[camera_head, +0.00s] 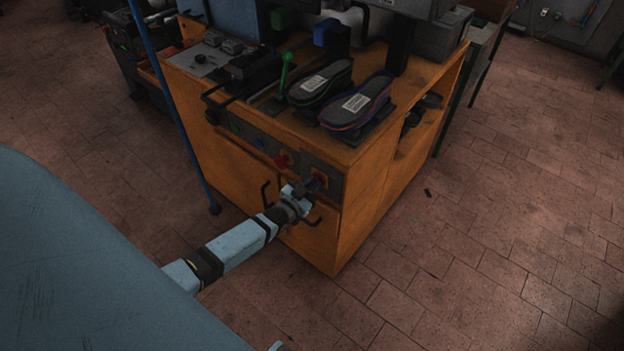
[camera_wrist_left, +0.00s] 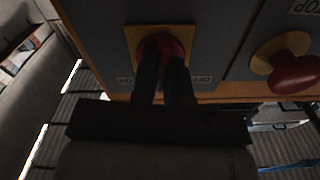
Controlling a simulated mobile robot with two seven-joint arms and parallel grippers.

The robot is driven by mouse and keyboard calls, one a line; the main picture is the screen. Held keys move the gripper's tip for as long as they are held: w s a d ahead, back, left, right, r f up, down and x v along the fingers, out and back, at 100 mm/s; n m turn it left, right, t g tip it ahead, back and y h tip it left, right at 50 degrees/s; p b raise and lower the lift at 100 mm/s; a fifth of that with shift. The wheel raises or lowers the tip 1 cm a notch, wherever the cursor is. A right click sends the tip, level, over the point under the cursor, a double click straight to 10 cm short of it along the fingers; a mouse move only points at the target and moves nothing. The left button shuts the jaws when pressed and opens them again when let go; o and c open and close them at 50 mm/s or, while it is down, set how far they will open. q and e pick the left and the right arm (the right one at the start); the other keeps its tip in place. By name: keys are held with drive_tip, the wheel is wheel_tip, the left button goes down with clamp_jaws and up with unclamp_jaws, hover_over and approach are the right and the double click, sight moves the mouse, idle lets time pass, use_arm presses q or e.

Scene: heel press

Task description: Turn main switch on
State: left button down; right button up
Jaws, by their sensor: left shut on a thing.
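The main switch (camera_wrist_left: 160,43) is a red rotary knob on a yellow plate, set in the grey panel on the front of the orange cabinet. Its yellow and red also show in the head view (camera_head: 321,178), partly covered by my gripper. My left gripper (camera_head: 311,184) reaches the switch from the front. In the left wrist view its two dark fingers (camera_wrist_left: 164,70) are shut on the red knob, one on each side. My right gripper is not in view.
A red stop button (camera_wrist_left: 292,72) on a yellow base sits beside the switch; it also shows left of it in the head view (camera_head: 283,160). Black door handles (camera_head: 265,193) stick out below. Two shoe soles (camera_head: 358,103) lie on the orange cabinet (camera_head: 362,205). A blue pole (camera_head: 172,100) stands left.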

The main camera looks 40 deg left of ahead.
use_arm(q)
drive_tip(key=shift+m, duration=3.2)
drive_tip(key=c, duration=1.1)
unclamp_jaws()
drive_tip(key=shift+c, duration=0.2)
drive_tip(key=shift+s, duration=0.15)
drive_tip(key=s+a, duration=0.1)
drive_tip(key=s, duration=1.2)
drive_tip(key=shift+s, duration=0.3)
